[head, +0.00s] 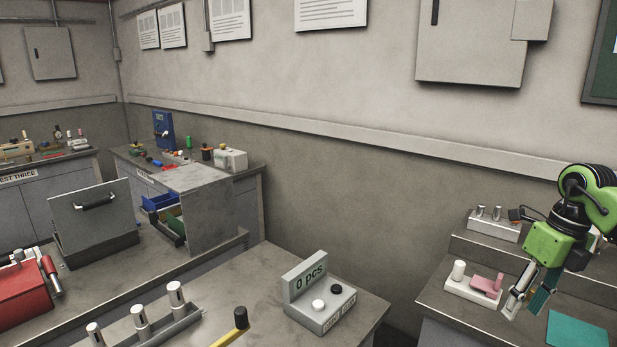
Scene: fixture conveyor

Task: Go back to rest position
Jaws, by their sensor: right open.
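My right gripper (527,291) is at the right of the head view, on the end of a green and black arm. It points down above the right-hand bench, and its two fingers are apart. It is close to a white fixture block (463,283) that bears a white peg and a pink part (487,284). I see nothing held between the fingers. My left gripper does not show.
The right-hand bench (447,306) also bears a teal mat (577,331) and a grey block with metal pegs (494,226). A counter box (318,300) reading "0 pcs" stands on the middle table. A red machine (24,292) is at the far left.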

